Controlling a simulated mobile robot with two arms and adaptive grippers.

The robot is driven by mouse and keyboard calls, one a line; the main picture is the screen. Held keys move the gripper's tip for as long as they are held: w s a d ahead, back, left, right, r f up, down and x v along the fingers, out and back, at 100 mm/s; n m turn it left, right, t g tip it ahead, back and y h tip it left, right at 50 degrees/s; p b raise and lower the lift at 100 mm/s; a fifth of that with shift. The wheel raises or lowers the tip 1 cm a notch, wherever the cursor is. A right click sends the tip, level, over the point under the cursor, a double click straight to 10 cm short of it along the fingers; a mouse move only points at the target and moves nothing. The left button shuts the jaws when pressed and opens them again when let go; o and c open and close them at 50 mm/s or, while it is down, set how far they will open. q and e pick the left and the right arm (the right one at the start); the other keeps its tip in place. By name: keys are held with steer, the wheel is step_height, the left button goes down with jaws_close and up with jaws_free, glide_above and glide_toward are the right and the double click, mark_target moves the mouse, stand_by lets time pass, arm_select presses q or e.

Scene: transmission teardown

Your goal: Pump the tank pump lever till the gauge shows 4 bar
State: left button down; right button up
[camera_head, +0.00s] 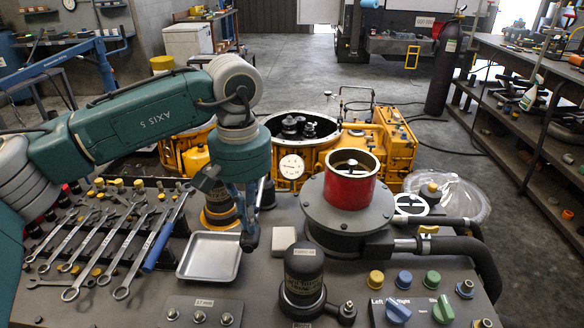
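A round white pressure gauge (291,166) faces me in front of the yellow housing; its reading is too small to make out. My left gripper (249,240) hangs pointing down over the bench, left of the gauge and just right of a metal tray. Its dark fingers are seen edge-on, so I cannot tell whether they are open. No held object shows. A thin bent metal bar (357,88) stands behind the housing; I cannot tell if it is the pump lever. A black capped cylinder (304,272) stands on the bench front. My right gripper is not in view.
The silver tray (212,257) and several wrenches (122,245) lie on the bench left of centre. A red cylinder (351,180) on a grey round base stands right of centre, with black hoses (462,247) beside it. Coloured knobs (398,310) are at front right.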

arm_select(q)
step_height(320, 180, up, 7)
steer(key=p, duration=0.4)
stand_by(0.4)
